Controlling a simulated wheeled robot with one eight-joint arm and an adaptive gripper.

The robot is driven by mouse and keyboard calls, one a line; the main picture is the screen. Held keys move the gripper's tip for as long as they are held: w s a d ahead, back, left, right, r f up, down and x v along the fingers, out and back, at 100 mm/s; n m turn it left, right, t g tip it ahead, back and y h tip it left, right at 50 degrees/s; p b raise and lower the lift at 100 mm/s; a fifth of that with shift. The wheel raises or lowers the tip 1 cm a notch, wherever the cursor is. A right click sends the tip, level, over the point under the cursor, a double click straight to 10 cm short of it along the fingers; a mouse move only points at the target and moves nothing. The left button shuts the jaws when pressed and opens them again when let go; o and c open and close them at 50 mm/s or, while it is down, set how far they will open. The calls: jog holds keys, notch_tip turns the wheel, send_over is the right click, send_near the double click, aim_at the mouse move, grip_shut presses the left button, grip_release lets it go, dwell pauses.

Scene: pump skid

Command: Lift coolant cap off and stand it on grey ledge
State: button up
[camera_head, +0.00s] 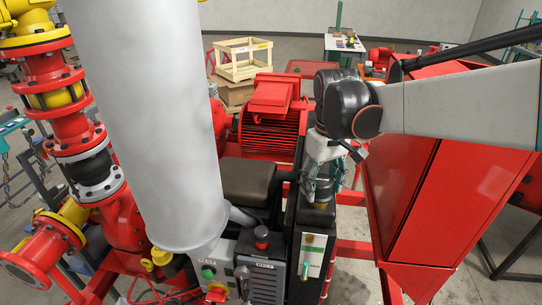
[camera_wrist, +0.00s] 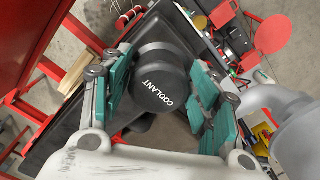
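The black coolant cap (camera_wrist: 160,80), lettered COOLANT, sits between the teal finger pads of my gripper (camera_wrist: 162,82) in the wrist view. The pads flank it closely on both sides; I cannot tell whether they press on it. In the head view my gripper (camera_head: 320,190) points down over a narrow black housing, and its fingers hide the cap. A small brass-coloured part (camera_head: 319,206) shows just below the fingertips. A flat grey-brown top (camera_head: 247,181) lies left of the gripper; I cannot tell whether it is the grey ledge.
A large pale grey cylinder (camera_head: 150,110) rises at left. A control panel (camera_head: 265,275) with buttons and a lever stands in front. A red motor (camera_head: 272,115) lies behind. A red hopper-like box (camera_head: 425,200) stands close on the right, under my arm.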

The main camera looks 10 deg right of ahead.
aim_at(322, 181)
jog(key=c, duration=0.5)
jog(key=shift+r, duration=0.15)
jog(key=shift+c, duration=0.2)
notch_tip(322, 181, up, 20)
jog(key=b, duration=0.1)
